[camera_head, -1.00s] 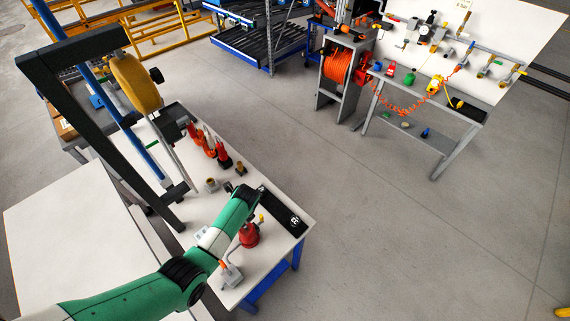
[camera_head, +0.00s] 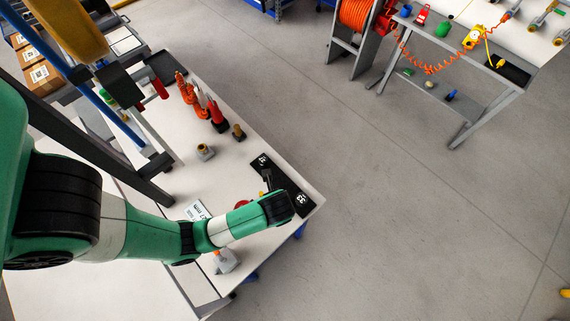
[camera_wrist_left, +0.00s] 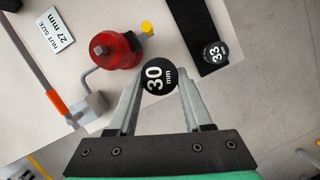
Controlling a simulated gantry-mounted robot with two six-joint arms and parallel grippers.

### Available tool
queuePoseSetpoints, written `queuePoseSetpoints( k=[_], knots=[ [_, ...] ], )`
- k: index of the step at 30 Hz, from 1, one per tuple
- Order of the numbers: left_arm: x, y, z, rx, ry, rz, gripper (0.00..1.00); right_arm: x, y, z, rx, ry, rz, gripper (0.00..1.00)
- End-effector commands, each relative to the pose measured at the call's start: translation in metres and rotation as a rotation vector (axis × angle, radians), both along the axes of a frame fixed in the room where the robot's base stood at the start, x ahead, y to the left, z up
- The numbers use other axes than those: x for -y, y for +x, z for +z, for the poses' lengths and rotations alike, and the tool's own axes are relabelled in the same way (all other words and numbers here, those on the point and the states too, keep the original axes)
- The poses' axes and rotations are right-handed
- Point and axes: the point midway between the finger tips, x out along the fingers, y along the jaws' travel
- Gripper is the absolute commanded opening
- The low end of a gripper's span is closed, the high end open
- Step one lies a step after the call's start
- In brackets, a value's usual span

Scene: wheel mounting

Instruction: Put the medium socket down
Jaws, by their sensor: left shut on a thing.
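My left gripper (camera_wrist_left: 158,80) is shut on a black round socket (camera_wrist_left: 157,75) marked "30 mm", seen in the left wrist view. The label faces the wrist camera. The socket is between the fingertips, over the white table (camera_wrist_left: 110,22). A black mat (camera_wrist_left: 190,22) lies on the table ahead and to the right, with a socket marked "33 mm" (camera_wrist_left: 215,54) at its near end. In the head view the mat (camera_head: 283,182) is by the table's right edge, partly behind my wrist. The gap between held socket and surface cannot be told. My right gripper is not in view.
A red can (camera_wrist_left: 115,50) and a small yellow part (camera_wrist_left: 147,28) stand left of the held socket. A "nut size 27 mm" card (camera_wrist_left: 55,30) lies beyond. Orange-red tools (camera_head: 190,95) and brass-coloured fittings (camera_head: 205,151) stand farther back. The floor right of the table is clear.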

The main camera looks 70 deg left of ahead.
Motion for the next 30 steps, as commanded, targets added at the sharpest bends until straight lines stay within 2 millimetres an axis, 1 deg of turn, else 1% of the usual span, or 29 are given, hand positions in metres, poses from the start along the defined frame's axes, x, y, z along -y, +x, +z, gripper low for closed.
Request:
queuePoseSetpoints(
  k=[2,5,10,13,15,18,21,26,28,30],
  knots=[
    [-0.004,0.003,-0.003,0.002,0.0,0.004,0.0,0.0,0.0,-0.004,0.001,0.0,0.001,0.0],
    [-0.018,0.012,-0.015,0.004,0.001,0.009,0.0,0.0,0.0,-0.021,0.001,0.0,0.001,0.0],
    [-0.058,0.038,-0.041,0.007,0.001,0.012,0.0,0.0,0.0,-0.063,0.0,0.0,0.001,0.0],
    [-0.083,0.052,-0.047,0.001,0.001,0.01,0.0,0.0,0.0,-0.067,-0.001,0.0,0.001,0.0],
    [-0.092,0.058,-0.065,-0.002,0.0,0.006,0.0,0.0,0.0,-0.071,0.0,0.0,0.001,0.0],
    [-0.105,0.067,-0.082,0.0,0.0,0.005,0.0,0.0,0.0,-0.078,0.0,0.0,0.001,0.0],
    [-0.112,0.072,-0.091,0.0,0.0,0.003,0.0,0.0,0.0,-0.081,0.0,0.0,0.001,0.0],
    [-0.115,0.074,-0.094,0.002,0.0,0.003,0.0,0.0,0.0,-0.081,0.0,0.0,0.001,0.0],
    [-0.119,0.077,-0.101,0.001,0.0,0.004,0.0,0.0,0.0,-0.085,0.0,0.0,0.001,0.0],
    [-0.119,0.076,-0.115,-0.001,-0.001,0.003,0.0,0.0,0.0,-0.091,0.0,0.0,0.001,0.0]
  ],
)
